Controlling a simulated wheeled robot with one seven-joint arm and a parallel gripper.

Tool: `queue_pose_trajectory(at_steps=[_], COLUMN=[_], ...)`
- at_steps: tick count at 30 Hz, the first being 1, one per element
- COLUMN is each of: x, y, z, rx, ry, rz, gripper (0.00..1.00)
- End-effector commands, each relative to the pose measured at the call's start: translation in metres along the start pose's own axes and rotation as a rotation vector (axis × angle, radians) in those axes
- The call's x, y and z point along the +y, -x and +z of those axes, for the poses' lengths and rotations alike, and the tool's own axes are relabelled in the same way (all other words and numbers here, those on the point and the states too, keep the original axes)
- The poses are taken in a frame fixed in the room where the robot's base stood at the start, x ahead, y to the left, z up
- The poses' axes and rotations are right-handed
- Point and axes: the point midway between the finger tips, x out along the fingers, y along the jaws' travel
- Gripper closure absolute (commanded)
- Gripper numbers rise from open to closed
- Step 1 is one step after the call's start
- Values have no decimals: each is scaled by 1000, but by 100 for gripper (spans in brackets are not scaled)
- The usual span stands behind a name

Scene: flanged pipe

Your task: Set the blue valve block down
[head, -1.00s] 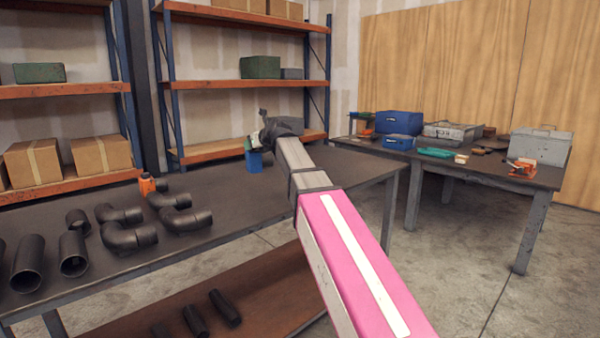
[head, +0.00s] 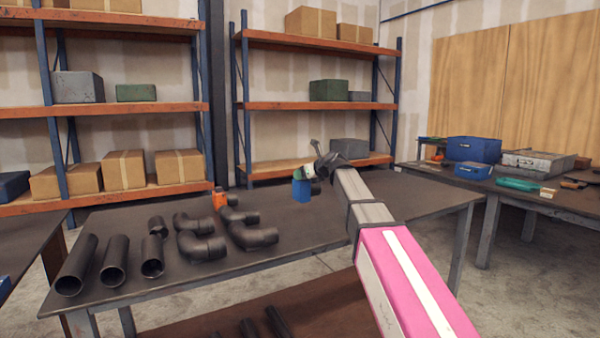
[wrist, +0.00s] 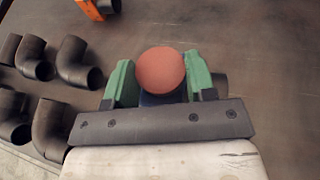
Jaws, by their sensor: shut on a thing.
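The blue valve block (head: 302,190) hangs from my gripper (head: 303,174) over the far middle of the dark workbench (head: 330,225) in the head view. In the wrist view, the green fingers of my gripper (wrist: 160,85) stand on both sides of a round orange-red knob (wrist: 161,73). A little dark blue of the block shows under the knob. The gripper is shut on the block. I cannot tell whether the block's underside touches the bench top.
Black pipe elbows (head: 250,235) and straight pipes (head: 113,262) stand to the left on the bench. An orange item (head: 219,198) is behind the elbows. The bench right of the block is clear. A second table (head: 560,203) with boxes is at right.

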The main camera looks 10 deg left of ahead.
Motion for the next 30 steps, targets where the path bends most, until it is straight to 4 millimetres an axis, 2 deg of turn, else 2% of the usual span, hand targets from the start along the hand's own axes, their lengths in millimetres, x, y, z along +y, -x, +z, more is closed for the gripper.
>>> queue_pose_trajectory(at_steps=[1,6,12,20,30], x=[-10,-34,-51,-54,-53], y=[1,4,5,4,-9], z=[-5,-23,-37,-45,-76], rx=[-3,-4,-4,-4,-4], ry=[-1,-2,-1,-1,-1], rz=[-4,-4,-3,-2,-2], gripper=[100,100,100,100,100])
